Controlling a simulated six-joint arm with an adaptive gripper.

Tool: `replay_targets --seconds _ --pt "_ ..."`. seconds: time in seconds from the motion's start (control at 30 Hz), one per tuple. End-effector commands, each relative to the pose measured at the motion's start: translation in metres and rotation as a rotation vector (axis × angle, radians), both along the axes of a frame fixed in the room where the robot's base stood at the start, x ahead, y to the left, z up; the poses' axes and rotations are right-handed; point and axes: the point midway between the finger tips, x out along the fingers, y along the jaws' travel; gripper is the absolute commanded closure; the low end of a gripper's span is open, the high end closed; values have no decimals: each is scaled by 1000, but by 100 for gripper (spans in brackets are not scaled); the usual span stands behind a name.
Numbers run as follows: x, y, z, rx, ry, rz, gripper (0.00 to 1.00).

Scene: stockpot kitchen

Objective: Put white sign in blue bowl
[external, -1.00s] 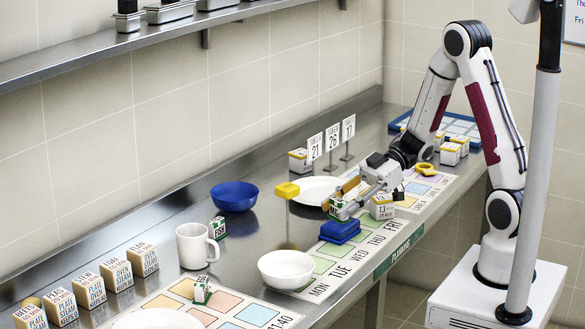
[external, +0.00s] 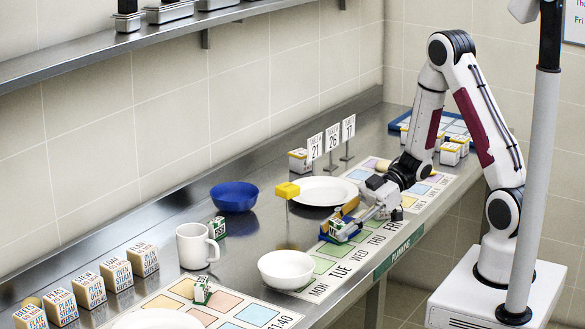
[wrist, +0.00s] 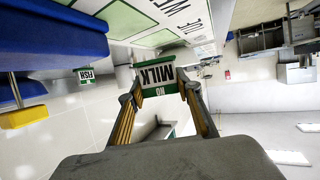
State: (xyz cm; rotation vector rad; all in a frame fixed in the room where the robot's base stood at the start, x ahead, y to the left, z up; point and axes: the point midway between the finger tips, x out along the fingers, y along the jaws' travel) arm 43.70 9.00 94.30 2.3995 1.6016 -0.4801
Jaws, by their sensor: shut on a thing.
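My gripper (external: 345,227) is shut on a small white and green sign lettered "NO MILK" (wrist: 157,75), which appears upside down between the fingers in the wrist view. In the external view the held sign (external: 334,230) is low over the planning board, at a dark blue block (external: 343,239) that it partly hides. I cannot tell if they touch. The blue bowl (external: 234,197) stands on the counter to the left, near the wall, and looks empty. Three white number signs on stands, 21 (external: 314,147), 26 (external: 332,138) and 17 (external: 348,128), stand behind my gripper.
A yellow block on a thin post (external: 287,190) stands between my gripper and the blue bowl. A white plate (external: 325,191), a white bowl (external: 286,268), a mug (external: 194,246) and a "FISH" sign (external: 217,227) are around.

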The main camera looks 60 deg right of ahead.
Motion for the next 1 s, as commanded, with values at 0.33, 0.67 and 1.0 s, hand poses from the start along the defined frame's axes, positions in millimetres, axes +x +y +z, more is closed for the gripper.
replay_targets --seconds 0.33,0.67,1.0 --pt "0 0 -2 -1 -2 0 86" --pt "0 0 -15 1 2 -1 86" --pt "0 0 -41 1 0 0 86"
